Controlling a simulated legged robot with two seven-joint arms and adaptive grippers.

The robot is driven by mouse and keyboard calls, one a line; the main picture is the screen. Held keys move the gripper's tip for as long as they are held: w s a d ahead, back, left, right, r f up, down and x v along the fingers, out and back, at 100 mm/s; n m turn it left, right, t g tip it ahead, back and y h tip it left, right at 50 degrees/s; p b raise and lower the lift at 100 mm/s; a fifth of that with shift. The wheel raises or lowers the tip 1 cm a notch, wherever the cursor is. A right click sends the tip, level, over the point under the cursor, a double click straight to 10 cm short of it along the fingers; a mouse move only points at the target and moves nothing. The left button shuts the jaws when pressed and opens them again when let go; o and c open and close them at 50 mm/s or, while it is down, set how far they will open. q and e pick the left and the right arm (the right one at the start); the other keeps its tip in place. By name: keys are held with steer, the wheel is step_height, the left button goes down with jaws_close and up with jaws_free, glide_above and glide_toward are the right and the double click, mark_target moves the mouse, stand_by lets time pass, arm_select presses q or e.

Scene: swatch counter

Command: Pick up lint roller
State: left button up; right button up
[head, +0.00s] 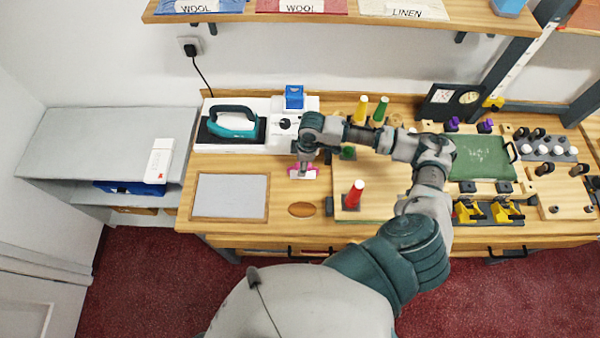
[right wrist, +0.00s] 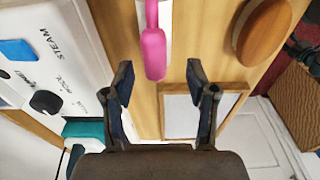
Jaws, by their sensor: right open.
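The lint roller, with a pink handle and a white part, lies on the wooden counter, partly hidden under my right gripper in the head view (head: 302,175). In the right wrist view its pink handle (right wrist: 153,50) points down the picture, its end near the gap between the fingers, a little nearer the left one. My right gripper (right wrist: 160,78) is open and empty, its fingers apart on either side of that line. In the head view my right gripper (head: 304,165) hangs over the roller. My left gripper is not in view.
A white steam station with a teal iron (head: 234,123) stands left of the roller. A framed grey panel (head: 230,195) and an oval wooden piece (head: 301,209) lie in front. A red cone (head: 355,194) stands to the right. A shelf (head: 330,18) is above.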

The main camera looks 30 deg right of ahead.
steer(key=f, duration=0.1)
steer(key=d+f, duration=0.1)
steer(key=f, duration=0.2)
steer(key=shift+w+d+f, duration=0.15)
steer(key=shift+d, duration=0.2)
steer(key=shift+d+f, duration=0.15)
steer(key=shift+f, duration=0.1)
steer(key=shift+a+r, duration=0.1)
steer(key=shift+a, duration=0.65)
steer(key=c, duration=0.3)
steer(key=shift+a+r, duration=0.15)
steer(key=shift+a, duration=0.25)
jaws_close()
steer(key=shift+d, duration=0.6)
steer(key=shift+d+r, duration=0.2)
steer(key=shift+r, duration=0.1)
step_height(320, 180, up, 5)
steer(key=shift+w+r, duration=0.1)
steer(key=r, duration=0.2)
steer(key=a+r, duration=0.1)
steer(key=shift+r, duration=0.35)
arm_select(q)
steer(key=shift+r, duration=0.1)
arm_select(e)
steer(key=shift+r, duration=0.25)
